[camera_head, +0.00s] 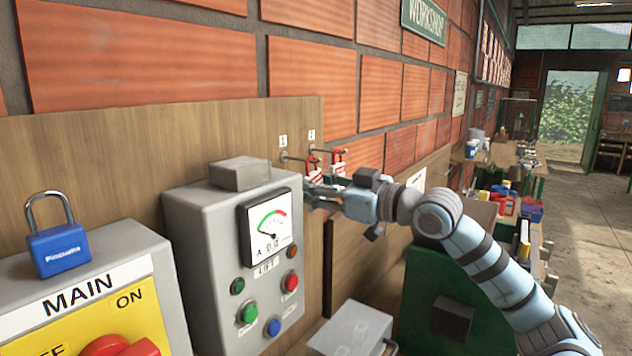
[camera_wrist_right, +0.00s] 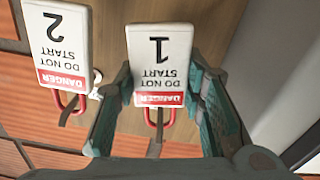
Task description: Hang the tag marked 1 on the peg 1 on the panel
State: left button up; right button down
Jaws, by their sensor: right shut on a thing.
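The tag marked 1 (camera_wrist_right: 160,60) is white with a red DANGER band and a red loop. It appears upside down in the right wrist view, between the fingers of my right gripper (camera_wrist_right: 158,84), which is shut on it. In the head view my right gripper (camera_head: 312,188) is at the wooden panel (camera_head: 130,150), just below peg 1 (camera_head: 292,157). A dark bar shows at the tag's red loop; I cannot tell whether it passes through. The tag marked 2 (camera_wrist_right: 58,45) is beside it, by peg 2 (camera_head: 330,151). My left gripper is not in view.
A grey meter box (camera_head: 190,240) with buttons stands left of my right gripper. A MAIN switch box (camera_head: 60,290) with a blue padlock (camera_head: 58,252) is at the far left. A grey box (camera_head: 350,328) is below. The brick wall (camera_head: 390,90) rises behind.

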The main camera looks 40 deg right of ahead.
jog(key=shift+f, duration=0.1)
jog(key=c, duration=1.2)
grip_release()
jog(key=shift+o, duration=1.2)
jog(key=shift+w+d, duration=0.1)
